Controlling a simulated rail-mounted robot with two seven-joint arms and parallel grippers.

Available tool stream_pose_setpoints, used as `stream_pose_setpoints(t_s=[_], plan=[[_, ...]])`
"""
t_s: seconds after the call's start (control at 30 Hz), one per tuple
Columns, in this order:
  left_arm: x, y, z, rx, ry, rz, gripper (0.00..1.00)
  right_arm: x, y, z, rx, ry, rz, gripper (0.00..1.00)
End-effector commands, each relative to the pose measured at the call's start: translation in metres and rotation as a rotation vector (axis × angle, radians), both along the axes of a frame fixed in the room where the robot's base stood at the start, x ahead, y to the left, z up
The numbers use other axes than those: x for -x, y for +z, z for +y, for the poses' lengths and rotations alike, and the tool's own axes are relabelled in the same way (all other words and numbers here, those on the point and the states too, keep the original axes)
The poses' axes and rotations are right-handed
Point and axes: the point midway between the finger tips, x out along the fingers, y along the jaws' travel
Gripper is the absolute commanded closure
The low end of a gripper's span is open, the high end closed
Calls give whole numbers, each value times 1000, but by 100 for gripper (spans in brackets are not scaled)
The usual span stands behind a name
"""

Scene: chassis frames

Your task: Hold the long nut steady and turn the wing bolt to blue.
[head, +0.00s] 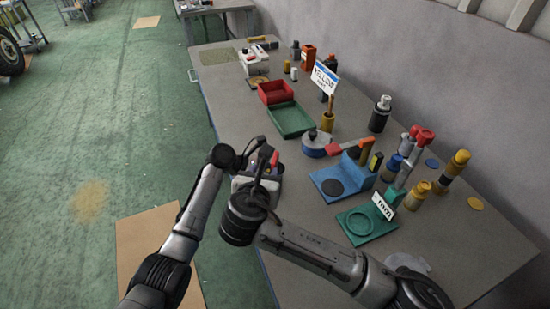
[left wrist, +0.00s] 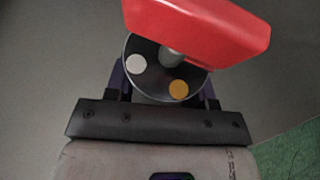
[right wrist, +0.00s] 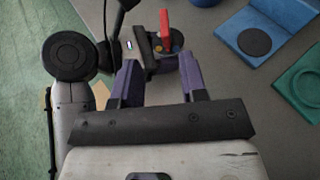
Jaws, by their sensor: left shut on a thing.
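The wing bolt has a red wing (left wrist: 200,30) above a round grey disc (left wrist: 150,75) with a white and an orange dot in the left wrist view. The wing hides the far part of the disc; no blue mark shows there. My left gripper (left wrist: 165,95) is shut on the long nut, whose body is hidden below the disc. The red wing stands up in the right wrist view (right wrist: 166,25) and shows small in the head view (head: 275,158). My right gripper (right wrist: 160,80) is open and empty, its fingertips pointing at the held piece and just short of it.
The grey table (head: 300,215) carries a blue stand (head: 358,172), a green ring plate (head: 358,239), a red tray (head: 275,92), a green tray (head: 290,120) and a sign reading YELLOW (head: 325,78). Several bottles and knobs crowd the right side.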

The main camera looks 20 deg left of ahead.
Motion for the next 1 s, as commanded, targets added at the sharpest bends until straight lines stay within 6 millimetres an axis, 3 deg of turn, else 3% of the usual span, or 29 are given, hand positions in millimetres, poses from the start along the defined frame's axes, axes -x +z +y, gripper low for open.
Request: stream_pose_setpoints(t_s=[0.17, 0.7, 1.0], plan=[[0, -1, 0, -1, 0, 1, 64, -2, -6, -3, 14, -19, 22, 61], [0, 0, 0, -1, 0, 1, 64, -79, -38, 0, 15, -19, 22, 61], [0, 0, 0, -1, 0, 1, 64, -100, -47, 1, 14, -17, 21, 61]])
